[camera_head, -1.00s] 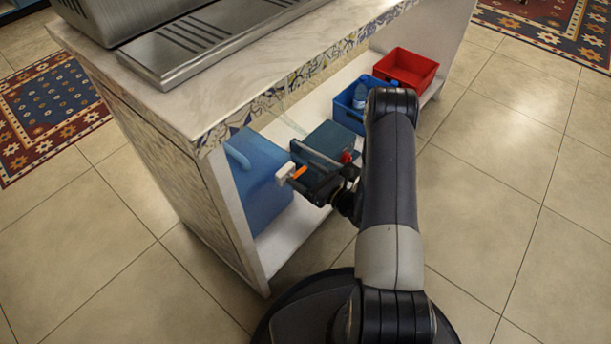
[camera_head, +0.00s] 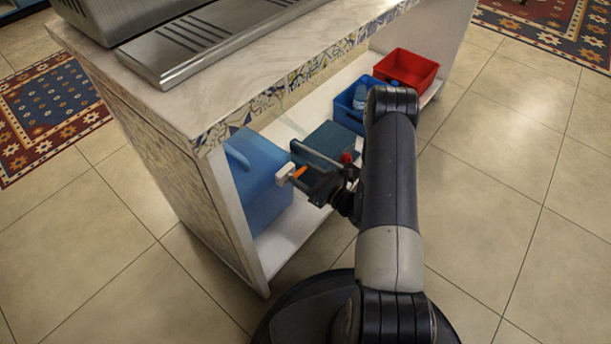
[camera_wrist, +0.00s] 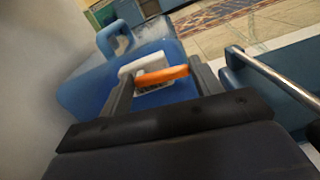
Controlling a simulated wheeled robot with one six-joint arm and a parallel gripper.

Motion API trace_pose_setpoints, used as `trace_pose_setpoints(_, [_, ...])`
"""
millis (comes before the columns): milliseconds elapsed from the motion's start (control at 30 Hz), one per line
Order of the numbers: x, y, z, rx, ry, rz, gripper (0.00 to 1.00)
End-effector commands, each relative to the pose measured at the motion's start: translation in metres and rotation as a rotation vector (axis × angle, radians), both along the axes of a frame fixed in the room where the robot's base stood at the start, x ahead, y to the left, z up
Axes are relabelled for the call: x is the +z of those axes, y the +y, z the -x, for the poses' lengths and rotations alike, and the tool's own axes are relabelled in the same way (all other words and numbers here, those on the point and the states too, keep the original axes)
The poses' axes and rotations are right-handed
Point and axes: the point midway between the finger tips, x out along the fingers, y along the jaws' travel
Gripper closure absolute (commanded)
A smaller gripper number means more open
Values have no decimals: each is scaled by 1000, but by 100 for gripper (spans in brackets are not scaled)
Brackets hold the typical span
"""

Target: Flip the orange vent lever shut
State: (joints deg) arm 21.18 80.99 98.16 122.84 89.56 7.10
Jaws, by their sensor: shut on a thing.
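The orange vent lever (camera_head: 299,172) shows at the tip of my gripper, beside a white block (camera_head: 285,172), in front of a large blue container (camera_head: 266,195). In the wrist view the lever (camera_wrist: 162,76) lies crosswise between the two dark fingers of my gripper (camera_wrist: 160,84), which is shut on it. A white slotted part (camera_wrist: 143,63) is just behind the lever, against the blue container (camera_wrist: 85,90). The fingers hide the lever's ends, so its exact angle and pivot are hard to tell.
A dark teal box (camera_head: 330,138) with a metal bar and red knob (camera_head: 347,157) stands close right of my gripper. Blue (camera_head: 346,112) and red (camera_head: 411,69) bins stand farther along the shelf. The marble counter (camera_head: 180,100) overhangs it; the floor in front is clear.

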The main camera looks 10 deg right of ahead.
Motion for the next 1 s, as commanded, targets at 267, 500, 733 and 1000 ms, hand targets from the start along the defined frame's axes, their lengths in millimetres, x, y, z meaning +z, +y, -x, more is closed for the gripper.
trace_pose_setpoints(267, [2,1,1,0,-73,103,62])
trace_pose_setpoints(500, [3,1,1,0,-73,104,62])
trace_pose_setpoints(733, [3,0,1,0,-74,103,21])
trace_pose_setpoints(1000, [3,0,1,0,-74,103,17])
